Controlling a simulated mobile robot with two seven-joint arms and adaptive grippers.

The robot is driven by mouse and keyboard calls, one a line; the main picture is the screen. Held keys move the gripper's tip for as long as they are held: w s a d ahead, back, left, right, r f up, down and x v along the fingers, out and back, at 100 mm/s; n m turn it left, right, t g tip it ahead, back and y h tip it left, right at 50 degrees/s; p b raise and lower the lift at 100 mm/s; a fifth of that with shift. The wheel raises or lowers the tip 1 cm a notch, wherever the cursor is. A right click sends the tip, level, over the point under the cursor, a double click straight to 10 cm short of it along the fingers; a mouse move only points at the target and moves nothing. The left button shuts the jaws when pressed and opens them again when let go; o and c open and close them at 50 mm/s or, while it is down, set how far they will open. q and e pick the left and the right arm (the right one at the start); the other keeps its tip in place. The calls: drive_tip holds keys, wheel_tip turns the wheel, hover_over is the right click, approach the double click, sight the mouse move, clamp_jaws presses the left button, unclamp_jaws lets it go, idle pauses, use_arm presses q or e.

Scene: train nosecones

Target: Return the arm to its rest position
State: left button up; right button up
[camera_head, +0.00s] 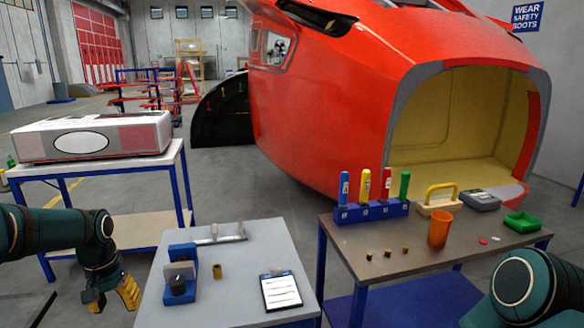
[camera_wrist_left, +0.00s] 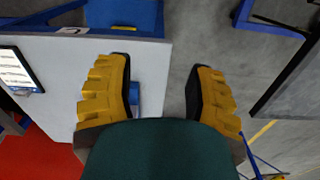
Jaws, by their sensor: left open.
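My left arm (camera_head: 62,230) comes in from the left edge of the head view and bends down at the wrist. My left gripper (camera_head: 113,297), with yellow fingers, hangs beside the left edge of the light grey table (camera_head: 215,302). In the left wrist view my left gripper (camera_wrist_left: 158,68) has its two yellow fingers wide apart, with nothing between them but the table edge and floor beyond. Part of my right arm (camera_head: 530,290) shows at the lower right of the head view; its gripper is out of view.
The grey table holds a blue block fixture (camera_head: 181,255), a small brass part (camera_head: 217,271) and a clipboard (camera_head: 281,291). A brown-topped table (camera_head: 350,235) stands right, with a blue rack (camera_head: 372,211) and orange cup (camera_head: 439,228). A white table (camera_head: 100,168) stands behind left.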

use_arm(q)
drive_tip(key=d+f+m+h, duration=0.1)
drive_tip(key=d+f+h, duration=0.1)
drive_tip(key=d+f, duration=1.25)
drive_tip(key=s+d+f+h, duration=0.1)
drive_tip(key=s+d+f, duration=0.5)
drive_tip(key=s+d, duration=0.1)
drive_tip(key=s+d+f+t, duration=0.1)
drive_tip(key=s+d+f, duration=0.5)
drive_tip(key=s+d, duration=0.2)
drive_tip(key=d, duration=0.2)
drive_tip(key=shift+d+f+t+h, duration=0.3)
drive_tip(key=shift+f+h, duration=0.05)
drive_tip(key=shift+h, duration=0.05)
